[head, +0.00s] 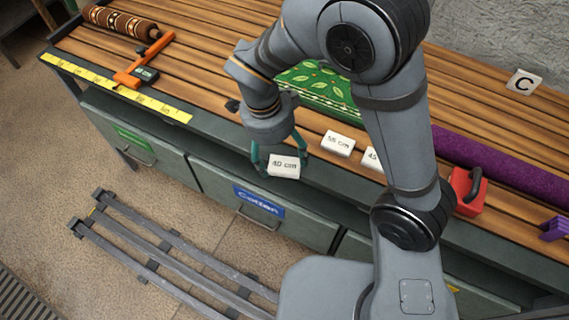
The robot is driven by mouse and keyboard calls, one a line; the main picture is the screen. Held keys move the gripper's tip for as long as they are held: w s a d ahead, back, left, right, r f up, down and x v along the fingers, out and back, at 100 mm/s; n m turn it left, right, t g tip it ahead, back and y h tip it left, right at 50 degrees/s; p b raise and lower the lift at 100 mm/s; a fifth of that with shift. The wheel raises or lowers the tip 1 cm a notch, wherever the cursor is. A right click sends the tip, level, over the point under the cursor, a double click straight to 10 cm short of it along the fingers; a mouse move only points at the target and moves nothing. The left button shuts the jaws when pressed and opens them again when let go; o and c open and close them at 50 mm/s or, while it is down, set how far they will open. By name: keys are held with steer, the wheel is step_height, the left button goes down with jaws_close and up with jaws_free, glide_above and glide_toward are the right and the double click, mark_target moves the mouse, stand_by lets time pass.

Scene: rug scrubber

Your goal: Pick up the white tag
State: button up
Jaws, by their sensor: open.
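Several white tags show in the head view. One marked "40 cm" (283,167) is between the fingertips of my gripper (280,163), near the bench's front edge. My gripper points down and is open, with one teal finger on each side of this tag. I cannot tell whether the fingers touch it or whether it rests on the bench. A second white tag marked "55 cm" (338,142) lies on the slats to the right. A third, marked "45" (373,158), is partly hidden by my arm.
The slatted bench (215,65) holds a rolled brown rug (120,21), an orange tool (145,60), a yellow ruler (115,88), a green leaf-patterned rug (315,85), a purple roll (500,166) and a red block (467,190). A white "C" card (523,83) is at the back right.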

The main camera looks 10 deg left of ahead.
mark_target(284, 165)
steer(key=f, duration=0.3)
steer(key=shift+w+d+f, duration=0.15)
steer(key=shift+w+d, duration=0.05)
steer(key=shift+d, duration=0.05)
steer(key=shift+c, duration=1.2)
steer(key=c, duration=0.8)
